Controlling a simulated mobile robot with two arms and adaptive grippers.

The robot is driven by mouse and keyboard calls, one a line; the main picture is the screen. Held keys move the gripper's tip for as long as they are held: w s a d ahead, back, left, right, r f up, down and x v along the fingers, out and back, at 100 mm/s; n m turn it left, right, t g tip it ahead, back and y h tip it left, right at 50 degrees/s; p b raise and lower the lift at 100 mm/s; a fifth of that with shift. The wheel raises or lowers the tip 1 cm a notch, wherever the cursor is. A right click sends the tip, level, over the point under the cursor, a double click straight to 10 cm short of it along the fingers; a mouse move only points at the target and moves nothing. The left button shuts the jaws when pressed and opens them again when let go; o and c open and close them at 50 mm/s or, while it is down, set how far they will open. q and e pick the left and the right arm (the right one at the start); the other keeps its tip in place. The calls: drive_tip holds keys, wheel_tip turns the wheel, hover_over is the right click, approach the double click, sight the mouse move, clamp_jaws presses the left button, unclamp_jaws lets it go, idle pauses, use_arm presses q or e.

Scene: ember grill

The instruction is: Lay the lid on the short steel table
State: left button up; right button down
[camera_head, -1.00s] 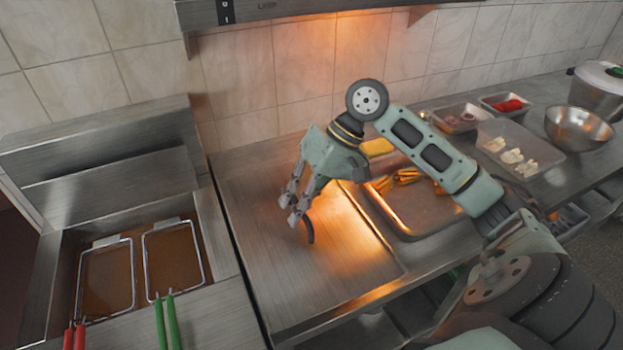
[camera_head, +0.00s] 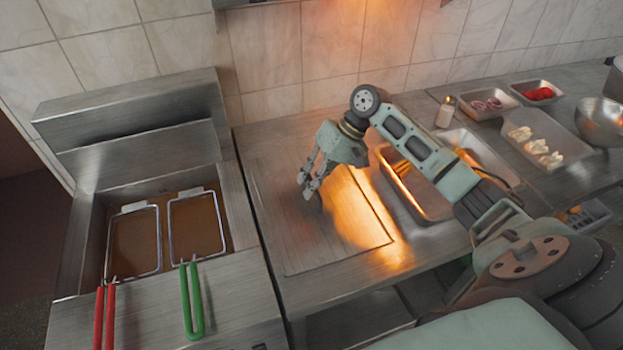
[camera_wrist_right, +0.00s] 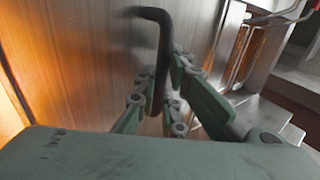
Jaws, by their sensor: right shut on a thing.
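The lid (camera_head: 310,235) is a flat, brushed steel rectangle. It is level, at or very close to the top of the short steel table (camera_head: 420,268); I cannot tell if it touches. My right gripper (camera_head: 312,192) is over the lid, pointing down, shut on its dark handle. The right wrist view shows the bent black handle (camera_wrist_right: 163,45) between the fingers (camera_wrist_right: 165,98), with the lid's surface (camera_wrist_right: 75,60) behind it. In the head view the handle is mostly hidden by the fingers. My left gripper is out of view.
A fryer with two baskets (camera_head: 135,240), red and green handles (camera_head: 192,305), stands left. An open steel tray (camera_head: 430,207) lies right of the lid, partly behind my arm. Food trays (camera_head: 540,140), a shaker (camera_head: 446,112) and a bowl (camera_head: 603,122) are further right.

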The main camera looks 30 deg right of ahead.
drive_tip(key=c, duration=1.8)
unclamp_jaws()
drive_tip(key=shift+c, duration=0.2)
drive_tip(key=b+v, duration=0.2)
drive_tip(key=v, duration=1)
